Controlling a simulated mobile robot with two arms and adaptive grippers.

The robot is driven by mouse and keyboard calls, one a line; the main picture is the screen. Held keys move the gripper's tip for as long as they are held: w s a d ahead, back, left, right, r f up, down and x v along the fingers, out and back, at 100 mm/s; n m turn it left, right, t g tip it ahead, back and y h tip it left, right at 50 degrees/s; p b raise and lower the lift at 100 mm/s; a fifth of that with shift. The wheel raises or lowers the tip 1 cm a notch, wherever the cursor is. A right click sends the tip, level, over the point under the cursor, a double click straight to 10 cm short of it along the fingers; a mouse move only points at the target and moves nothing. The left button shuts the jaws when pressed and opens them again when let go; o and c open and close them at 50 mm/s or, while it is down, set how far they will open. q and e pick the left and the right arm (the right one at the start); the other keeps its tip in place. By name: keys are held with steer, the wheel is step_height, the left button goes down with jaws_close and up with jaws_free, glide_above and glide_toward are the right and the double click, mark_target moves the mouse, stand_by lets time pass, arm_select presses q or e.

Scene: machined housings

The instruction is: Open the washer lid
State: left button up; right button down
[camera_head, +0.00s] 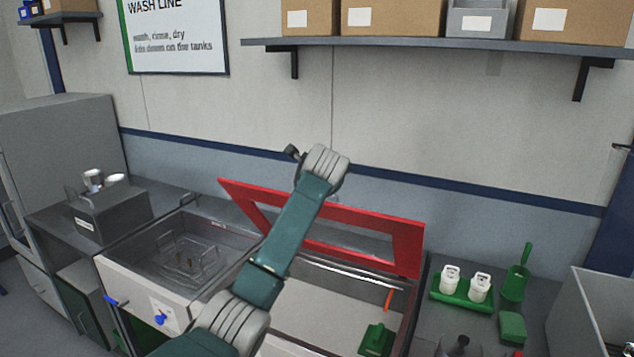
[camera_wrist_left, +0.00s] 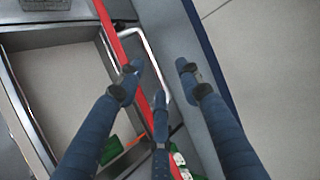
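The washer lid (camera_head: 408,245) is a red frame with a window. It stands raised at a steep tilt along the back of the open right-hand tank (camera_head: 325,300). My left arm crosses in front of it, and my left gripper (camera_head: 293,152) is mostly hidden behind the wrist above the lid's upper edge. In the left wrist view my left gripper (camera_wrist_left: 158,68) has its fingers spread apart. The red lid edge (camera_wrist_left: 112,32) and a silver bar handle (camera_wrist_left: 150,48) run between the fingers; I see no clear grip on them. My right gripper is not in view.
A left tank (camera_head: 215,228) holds a wire basket (camera_head: 190,262). A green scoop-like tool (camera_head: 376,341) lies in the right tank. White bottles (camera_head: 450,279) on a green tray and a green brush (camera_head: 517,275) stand on the right counter. A shelf (camera_head: 430,43) overhangs the wall.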

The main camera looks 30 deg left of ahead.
arm_select(q)
steer(key=v, duration=1.3)
steer(key=shift+r, duration=0.35)
steer(key=shift+d, duration=0.1)
